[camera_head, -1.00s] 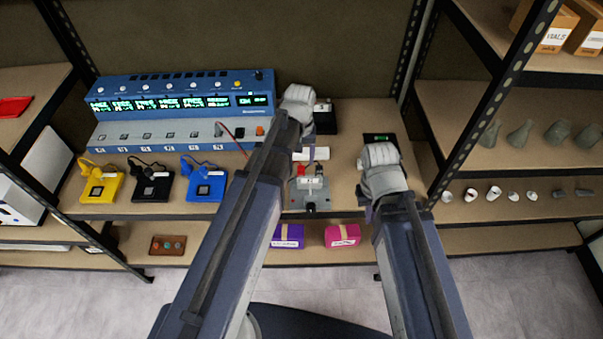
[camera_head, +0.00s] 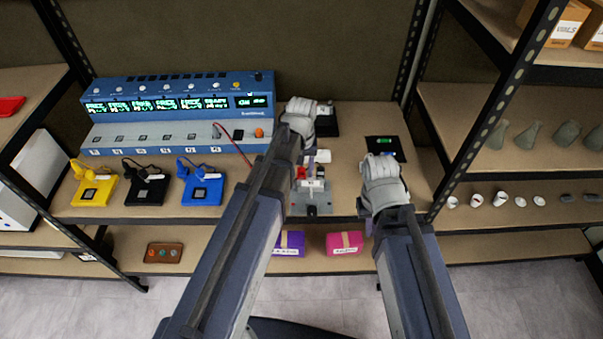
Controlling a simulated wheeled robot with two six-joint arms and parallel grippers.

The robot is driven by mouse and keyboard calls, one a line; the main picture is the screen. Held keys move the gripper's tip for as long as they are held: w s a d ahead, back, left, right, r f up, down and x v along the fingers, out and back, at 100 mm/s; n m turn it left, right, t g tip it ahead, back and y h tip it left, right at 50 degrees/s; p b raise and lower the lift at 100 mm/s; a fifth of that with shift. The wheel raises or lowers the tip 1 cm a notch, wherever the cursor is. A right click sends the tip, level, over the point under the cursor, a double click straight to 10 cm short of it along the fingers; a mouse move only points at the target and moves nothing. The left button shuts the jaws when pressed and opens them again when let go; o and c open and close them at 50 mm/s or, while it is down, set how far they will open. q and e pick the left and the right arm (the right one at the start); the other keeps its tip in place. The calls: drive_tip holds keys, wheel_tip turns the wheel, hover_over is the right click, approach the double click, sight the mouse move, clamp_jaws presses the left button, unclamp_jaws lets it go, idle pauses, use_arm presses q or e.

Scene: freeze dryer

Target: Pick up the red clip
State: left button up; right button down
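A small red piece (camera_head: 300,173), which looks like the red clip, sits at the grey fixture (camera_head: 311,208) in the middle of the bench. A red cable (camera_head: 238,149) runs from the blue machine and passes behind my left arm; its far end is hidden. My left gripper (camera_head: 306,142) is just behind and above the red piece, apart from it in the picture. Its fingers are mostly hidden by the wrist. My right gripper (camera_head: 372,208) is to the right of the grey fixture, near the bench's front edge, with its fingers hidden.
The blue machine (camera_head: 180,93) with lit displays fills the back left. Yellow (camera_head: 93,190), black (camera_head: 146,189) and blue (camera_head: 202,189) pads with clips stand before it. A black box (camera_head: 326,121) is behind my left gripper. Black shelf posts (camera_head: 478,120) flank the bench.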

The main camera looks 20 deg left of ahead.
sight(301, 169)
use_arm(q)
clamp_jaws()
idle(0.5)
wheel_tip(301, 169, up, 10)
drive_tip(key=p, duration=1)
drive_tip(key=shift+f, duration=0.1)
wheel_tip(301, 169, down, 6)
drive_tip(key=b, duration=0.5)
drive_tip(key=shift+r+b, duration=0.2)
drive_tip(key=shift+b, duration=0.2)
